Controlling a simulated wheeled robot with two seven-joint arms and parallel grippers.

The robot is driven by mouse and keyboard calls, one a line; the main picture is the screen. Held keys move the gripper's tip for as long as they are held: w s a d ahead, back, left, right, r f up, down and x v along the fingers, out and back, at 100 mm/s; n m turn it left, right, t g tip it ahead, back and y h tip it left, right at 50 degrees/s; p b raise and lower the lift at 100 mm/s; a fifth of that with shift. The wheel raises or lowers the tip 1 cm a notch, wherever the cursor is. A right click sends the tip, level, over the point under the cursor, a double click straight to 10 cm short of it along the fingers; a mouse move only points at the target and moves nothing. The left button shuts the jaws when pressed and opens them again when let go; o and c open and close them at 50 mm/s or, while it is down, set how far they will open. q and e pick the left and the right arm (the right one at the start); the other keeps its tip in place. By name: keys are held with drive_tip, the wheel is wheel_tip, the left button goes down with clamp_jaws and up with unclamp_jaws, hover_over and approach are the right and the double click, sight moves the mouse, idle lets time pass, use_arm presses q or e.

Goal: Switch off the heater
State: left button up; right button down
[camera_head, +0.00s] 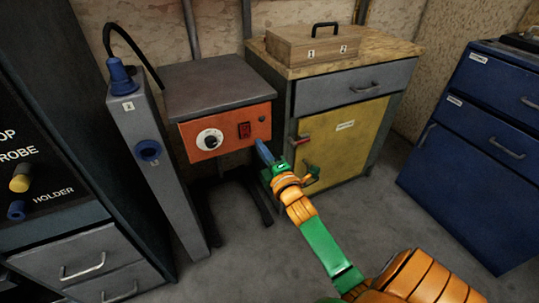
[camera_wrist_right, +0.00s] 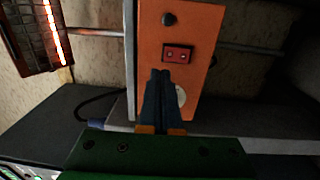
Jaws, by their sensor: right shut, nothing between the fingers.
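An orange control panel (camera_head: 225,131) is on the front of a grey-topped box. It carries a white dial (camera_head: 209,139), a red rocker switch (camera_head: 245,130) and a small dark knob (camera_head: 262,118). My right gripper (camera_head: 262,150) is shut and empty, just below and right of the switch. In the right wrist view the shut fingertips (camera_wrist_right: 160,72) lie beside the red switch (camera_wrist_right: 178,54) and partly cover the dial (camera_wrist_right: 182,97); I cannot tell whether they touch the panel. A dark unit with a glowing orange bar (camera_wrist_right: 54,30) shows at top left there. My left gripper is not in view.
A grey post (camera_head: 150,165) with blue fittings stands left of the box. A cabinet with a yellow door (camera_head: 345,145) stands close to its right, with a wooden case (camera_head: 312,43) on top. Blue drawers (camera_head: 475,130) are at far right. The floor in front is clear.

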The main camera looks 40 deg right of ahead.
drive_tip(key=v, duration=0.2)
drive_tip(key=r+v, duration=0.1)
drive_tip(key=v, duration=0.1)
drive_tip(key=shift+s+a, duration=0.1)
drive_tip(key=shift+s, duration=0.25)
